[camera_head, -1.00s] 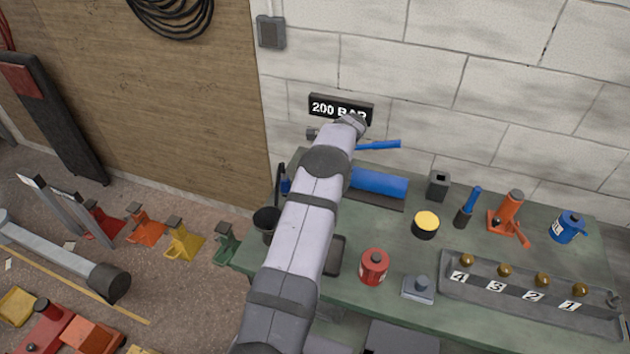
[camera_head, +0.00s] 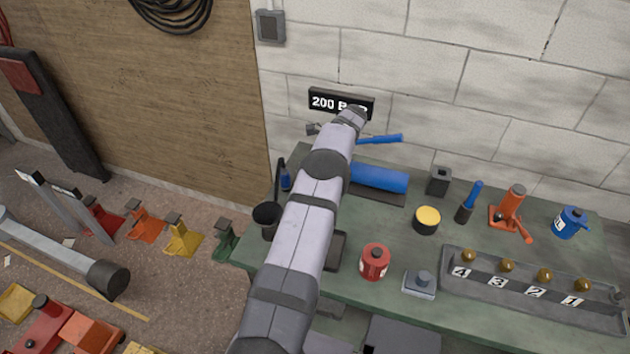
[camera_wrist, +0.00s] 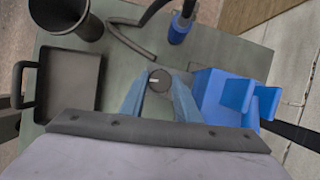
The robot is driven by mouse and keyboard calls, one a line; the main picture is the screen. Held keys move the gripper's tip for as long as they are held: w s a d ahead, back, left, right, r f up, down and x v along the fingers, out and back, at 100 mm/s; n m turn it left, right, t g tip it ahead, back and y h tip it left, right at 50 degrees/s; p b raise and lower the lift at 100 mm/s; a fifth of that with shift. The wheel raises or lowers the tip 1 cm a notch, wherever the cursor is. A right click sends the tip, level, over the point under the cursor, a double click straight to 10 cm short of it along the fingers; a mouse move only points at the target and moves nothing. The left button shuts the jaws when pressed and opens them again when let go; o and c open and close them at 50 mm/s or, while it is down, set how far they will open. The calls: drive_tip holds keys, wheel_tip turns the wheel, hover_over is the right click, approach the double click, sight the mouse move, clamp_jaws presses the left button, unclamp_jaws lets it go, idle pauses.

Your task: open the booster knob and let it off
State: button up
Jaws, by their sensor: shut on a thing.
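In the wrist view, a small round dark knob (camera_wrist: 159,81) with a white mark on its face sits between the two fingers of my gripper (camera_wrist: 160,86). The fingers are shut on it from both sides. The blue booster body (camera_wrist: 222,95) is just right of the knob. In the head view, the blue booster cylinder (camera_head: 380,179) lies on the bench, with a blue lever (camera_head: 380,140) above it. My arm hides the knob and my gripper there. The sign (camera_head: 325,101) reads 200 and is partly covered by my arm.
The green bench (camera_head: 330,285) also carries a red can (camera_head: 374,262), a yellow-topped tin (camera_head: 426,220) and a numbered rack (camera_head: 450,284). The block wall stands behind.

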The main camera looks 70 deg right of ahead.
drive_tip(key=shift+n+y+b, duration=0.3)
drive_tip(key=shift+n+b, duration=0.1)
drive_tip(key=shift+n, duration=0.3)
drive_tip(key=o, duration=1)
drive_tip(key=shift+o, duration=0.2)
drive_tip(key=shift+s+d+r, duration=0.15)
drive_tip(key=shift+s+r, duration=0.05)
drive_tip(key=shift+r, duration=0.25)
drive_tip(key=p+v, duration=0.3)
drive_tip(key=v, duration=0.3)
drive_tip(key=shift+r, duration=0.2)
